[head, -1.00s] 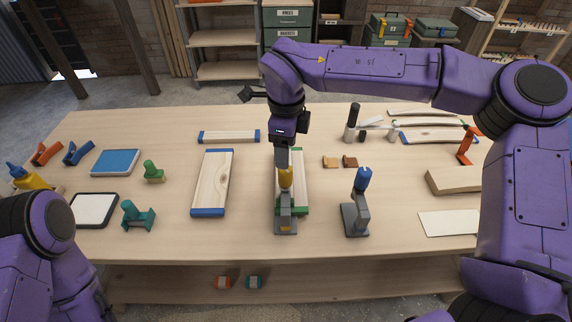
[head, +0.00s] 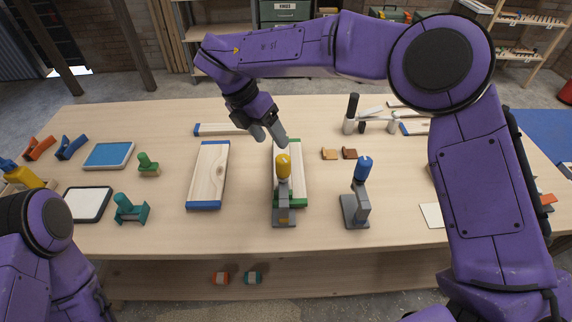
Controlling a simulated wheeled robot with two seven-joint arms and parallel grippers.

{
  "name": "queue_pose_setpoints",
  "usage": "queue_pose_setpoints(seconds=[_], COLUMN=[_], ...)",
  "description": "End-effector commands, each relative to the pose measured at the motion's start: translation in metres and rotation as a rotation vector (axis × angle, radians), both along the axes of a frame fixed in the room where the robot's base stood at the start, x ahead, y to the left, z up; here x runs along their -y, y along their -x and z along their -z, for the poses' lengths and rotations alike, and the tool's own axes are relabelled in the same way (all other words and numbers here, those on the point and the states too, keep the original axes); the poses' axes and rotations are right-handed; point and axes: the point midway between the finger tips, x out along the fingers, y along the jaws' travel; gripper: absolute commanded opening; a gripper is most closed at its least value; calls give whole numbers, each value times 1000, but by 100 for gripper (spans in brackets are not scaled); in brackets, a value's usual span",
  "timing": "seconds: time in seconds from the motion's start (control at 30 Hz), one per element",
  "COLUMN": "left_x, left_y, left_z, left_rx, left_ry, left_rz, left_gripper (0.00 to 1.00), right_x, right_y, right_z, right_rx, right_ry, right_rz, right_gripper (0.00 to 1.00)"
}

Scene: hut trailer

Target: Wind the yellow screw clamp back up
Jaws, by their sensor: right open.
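The yellow screw clamp (head: 284,206) stands upright near the table's front, a grey frame with a yellow knob (head: 283,166) on top. It stands at the front end of a green-ended board (head: 297,187); the contact between them is hard to see. My right gripper (head: 269,138) is open and empty, above and slightly left of the yellow knob, apart from it, its fingers angled down to the right. My left arm shows only in part at the lower left, and its gripper is out of view.
A similar clamp with a blue knob (head: 362,168) stands to the right. A blue-ended board (head: 208,176) lies to the left, with a teal clamp-like tool (head: 130,210) farther left. Bare table separates the two boards.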

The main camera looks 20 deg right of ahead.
Motion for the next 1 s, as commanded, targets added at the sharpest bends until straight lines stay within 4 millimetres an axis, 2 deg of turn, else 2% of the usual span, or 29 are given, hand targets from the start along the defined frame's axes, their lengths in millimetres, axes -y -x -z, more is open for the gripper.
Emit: queue_pose_setpoints(seconds=[0.03,0.13,0.2,0.3,0.4,0.5,0.8,1.0], left_x=[0,0,0,0,0,0,0,0], left_y=[0,0,0,0,0,0,0,0], left_z=[0,0,0,0,-1,-5,-29,-37], left_rx=[0,0,0,0,0,0,0,0], left_ry=[0,0,0,0,0,0,0,0], left_rz=[0,0,0,0,0,0,0,0], left_gripper=[43,43,43,43,43,43,43,43], right_x=[0,2,1,0,0,4,25,33], right_y=[-2,-2,-1,3,3,5,19,24], right_z=[-3,-8,-11,-11,-10,-1,57,82], right_rx=[64,180,238,293,323,327,323,327], right_ry=[27,70,94,130,146,150,149,147], right_rz=[191,593,806,996,1077,1088,1086,1085], right_gripper=[64,64,64,64,64,64,64,64])
